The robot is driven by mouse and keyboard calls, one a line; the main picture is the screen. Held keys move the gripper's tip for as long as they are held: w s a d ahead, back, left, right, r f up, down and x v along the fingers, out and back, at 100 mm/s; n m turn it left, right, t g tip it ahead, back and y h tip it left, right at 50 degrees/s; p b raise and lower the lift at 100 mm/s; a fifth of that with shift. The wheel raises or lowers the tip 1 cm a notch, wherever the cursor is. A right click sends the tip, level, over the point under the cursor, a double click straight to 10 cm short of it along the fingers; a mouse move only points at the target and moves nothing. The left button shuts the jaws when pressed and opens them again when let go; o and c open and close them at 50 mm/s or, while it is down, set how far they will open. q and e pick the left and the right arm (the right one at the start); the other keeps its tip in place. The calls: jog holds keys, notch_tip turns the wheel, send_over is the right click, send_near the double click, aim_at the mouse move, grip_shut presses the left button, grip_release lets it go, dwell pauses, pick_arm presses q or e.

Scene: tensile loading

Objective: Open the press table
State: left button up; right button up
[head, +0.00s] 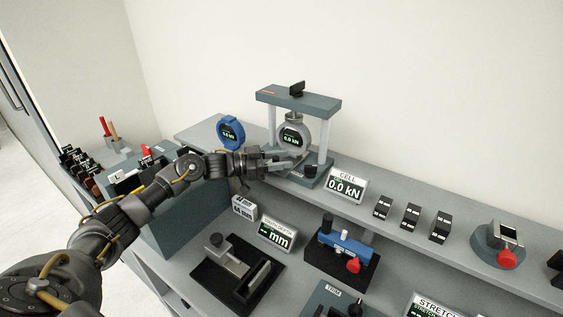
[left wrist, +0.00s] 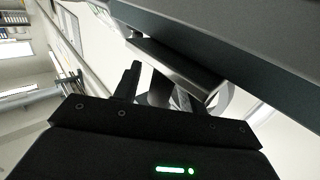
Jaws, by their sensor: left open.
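The press (head: 300,102) stands on the raised shelf at the back, with a teal crossbeam, two light posts and a black knob on top. A round load cell (head: 293,134) with a green display hangs under the crossbeam. The press base (head: 305,177) carries a small dark cylinder at its right. My left gripper (head: 288,160) reaches in from the left, between the posts and under the load cell, open. It hides much of the press table. In the left wrist view its dark fingers (left wrist: 155,90) are close to a grey plate (left wrist: 180,72); contact cannot be told. My right gripper is out of view.
A blue round gauge (head: 231,132) stands left of the press. The CELL display (head: 346,186) reads 0.0 kN at its right. Several black blocks (head: 411,215) line the shelf further right. A black-based fixture (head: 238,266) and a blue device (head: 342,248) sit on the lower bench.

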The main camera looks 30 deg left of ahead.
pick_arm(q)
jog(key=shift+w+d, duration=0.1)
jog(key=shift+c, duration=0.4)
grip_shut()
